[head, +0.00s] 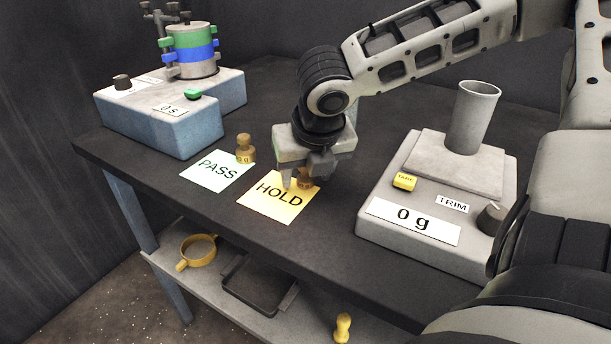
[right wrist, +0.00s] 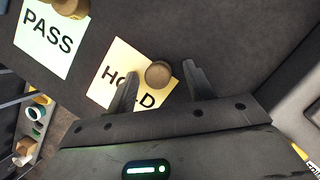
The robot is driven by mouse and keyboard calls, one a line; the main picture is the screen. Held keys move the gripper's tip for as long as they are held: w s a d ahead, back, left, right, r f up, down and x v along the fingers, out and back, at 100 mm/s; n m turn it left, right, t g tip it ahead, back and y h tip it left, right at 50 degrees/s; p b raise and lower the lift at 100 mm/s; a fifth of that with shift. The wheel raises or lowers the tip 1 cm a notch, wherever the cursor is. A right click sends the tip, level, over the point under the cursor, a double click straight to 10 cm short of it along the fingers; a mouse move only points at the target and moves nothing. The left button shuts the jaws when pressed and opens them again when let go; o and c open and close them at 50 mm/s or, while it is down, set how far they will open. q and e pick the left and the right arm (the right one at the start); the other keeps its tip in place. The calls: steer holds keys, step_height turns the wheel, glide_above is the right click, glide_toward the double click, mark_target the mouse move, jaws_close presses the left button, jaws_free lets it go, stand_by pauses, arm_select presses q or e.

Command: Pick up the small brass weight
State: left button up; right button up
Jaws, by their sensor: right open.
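The small brass weight (head: 304,184) stands on the yellow HOLD card (head: 262,204), partly hidden by my right gripper (head: 306,177) in the head view. In the right wrist view the weight (right wrist: 158,74) shows its round top between the two spread fingers of my right gripper (right wrist: 160,70). The fingers are open, one on each side, and I cannot tell whether either touches it. A larger-looking brass weight (head: 245,148) stands at the edge of the green PASS card (head: 217,170); it also shows in the right wrist view (right wrist: 70,7). My left gripper is out of view.
A scale (head: 386,243) with a grey cup (head: 473,117) stands to the right. A blue-grey shaker machine (head: 180,130) stands at the back left. A lower shelf (head: 215,290) holds a yellow ring sieve (head: 197,252) and a dark tray (head: 262,284). The dark table behind the cards is clear.

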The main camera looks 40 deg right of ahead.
steer(key=c, duration=1.1)
steer(key=shift+r, duration=0.1)
